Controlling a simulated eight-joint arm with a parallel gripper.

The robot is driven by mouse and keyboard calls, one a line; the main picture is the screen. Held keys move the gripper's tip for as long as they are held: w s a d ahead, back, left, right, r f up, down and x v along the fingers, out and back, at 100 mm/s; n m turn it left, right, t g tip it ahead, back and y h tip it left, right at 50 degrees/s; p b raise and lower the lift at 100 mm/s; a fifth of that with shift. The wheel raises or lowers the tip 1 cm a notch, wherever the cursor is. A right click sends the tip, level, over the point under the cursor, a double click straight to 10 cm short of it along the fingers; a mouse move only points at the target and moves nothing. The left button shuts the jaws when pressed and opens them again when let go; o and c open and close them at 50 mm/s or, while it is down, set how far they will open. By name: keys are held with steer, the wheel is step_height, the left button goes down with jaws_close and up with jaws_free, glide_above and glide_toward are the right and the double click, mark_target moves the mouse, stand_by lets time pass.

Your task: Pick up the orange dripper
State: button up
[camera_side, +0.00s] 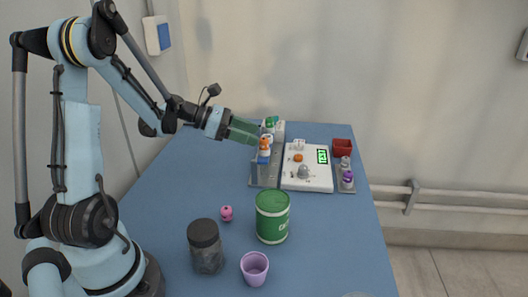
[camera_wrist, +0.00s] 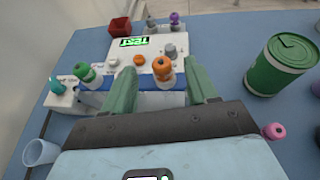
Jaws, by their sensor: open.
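The orange dripper (camera_wrist: 162,67) has an orange top over a white lower part and stands upright. In the side view the orange dripper (camera_side: 265,145) is on the grey strip left of the white board, just beyond my fingertips. My gripper (camera_wrist: 158,72) is open with nothing held. In the wrist view its two green fingers lie on either side of the orange dripper, with a gap to each. In the side view my gripper (camera_side: 254,132) comes in from the left, tilted down. I cannot tell how far it is from the dripper.
A white board (camera_side: 320,176) with a green display and knobs lies beside the dripper. A green-topped dripper (camera_wrist: 82,71) and a teal one (camera_wrist: 55,86) stand close by. A red box (camera_side: 342,146), green can (camera_side: 272,218), dark jar (camera_side: 206,250) and purple cup (camera_side: 254,269) stand on the blue table.

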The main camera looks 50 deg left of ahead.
mark_target(261, 139)
steer(key=x, duration=0.5)
steer(key=shift+f, duration=0.4)
steer(key=c, duration=1)
steer(key=shift+c, duration=0.2)
steer(key=shift+r, duration=0.15)
